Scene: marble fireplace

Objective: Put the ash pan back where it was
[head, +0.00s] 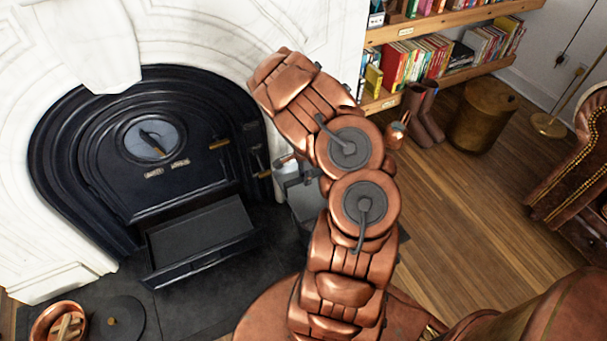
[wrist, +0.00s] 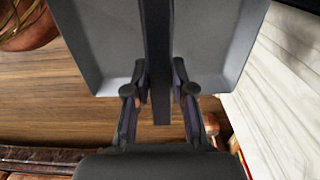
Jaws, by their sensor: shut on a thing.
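The ash pan (wrist: 100,40) is a grey metal tray with a dark bar (wrist: 158,50) across its middle. My gripper (wrist: 157,88) is shut on this bar in the wrist view, one finger on each side. In the head view the grey pan (head: 303,205) shows partly behind my copper arm, right of the fireplace opening; most of it and the gripper are hidden. The black iron fireplace (head: 120,190) has an empty dark drawer-like tray (head: 200,232) sticking out at its base. The pan is apart from this tray.
A copper bowl (head: 60,322) with wood pieces and a round black lid (head: 117,320) lie on the dark hearth at lower left. Bookshelves (head: 440,40), boots (head: 424,115), a brass bin (head: 483,115) and a leather armchair (head: 575,165) stand right. Wood floor (head: 480,210) is open between.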

